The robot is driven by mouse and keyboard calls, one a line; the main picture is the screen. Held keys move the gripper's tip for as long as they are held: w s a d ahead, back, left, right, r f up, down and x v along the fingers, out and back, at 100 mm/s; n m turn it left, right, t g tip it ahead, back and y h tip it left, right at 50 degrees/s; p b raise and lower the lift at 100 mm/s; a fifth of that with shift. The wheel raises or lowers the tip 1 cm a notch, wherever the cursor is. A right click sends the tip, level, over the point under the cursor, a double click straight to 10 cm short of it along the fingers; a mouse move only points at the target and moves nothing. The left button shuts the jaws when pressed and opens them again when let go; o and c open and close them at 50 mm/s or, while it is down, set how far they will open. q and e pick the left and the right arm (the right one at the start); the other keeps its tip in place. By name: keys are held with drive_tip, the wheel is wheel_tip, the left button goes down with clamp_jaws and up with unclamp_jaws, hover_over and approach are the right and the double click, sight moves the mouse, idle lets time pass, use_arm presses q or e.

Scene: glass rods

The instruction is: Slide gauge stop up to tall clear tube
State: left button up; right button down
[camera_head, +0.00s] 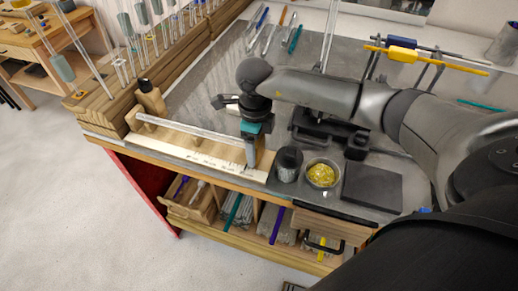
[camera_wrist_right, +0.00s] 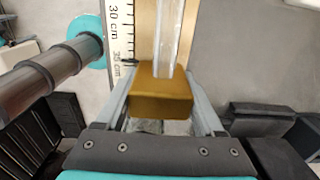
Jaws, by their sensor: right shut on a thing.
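The gauge stop (camera_wrist_right: 163,100) is a brown wooden block at the right end of the gauge in the head view. In the right wrist view it sits between the two fingers of my right gripper (camera_wrist_right: 163,112), which is shut on it. That gripper (camera_head: 250,157) points down in the head view and hides most of the block. The tall clear tube (camera_head: 190,131) lies lengthwise along the wooden gauge with its printed scale (camera_head: 180,152). In the right wrist view the tube's near end (camera_wrist_right: 167,60) meets the block's far edge; I cannot tell whether they touch. My left gripper is not in view.
A dark cup (camera_head: 289,163) and a bowl of yellow bits (camera_head: 322,174) stand just right of the gripper. A dark square pad (camera_head: 372,187) lies beyond them. Upright glass rods (camera_head: 150,35) fill a wooden rack at the upper left.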

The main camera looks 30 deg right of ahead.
unclamp_jaws()
drive_tip(key=shift+r, duration=0.1)
wheel_tip(320, 180, up, 15)
drive_tip(key=b, duration=0.1)
drive_tip(key=shift+b, duration=0.35)
idle(0.5)
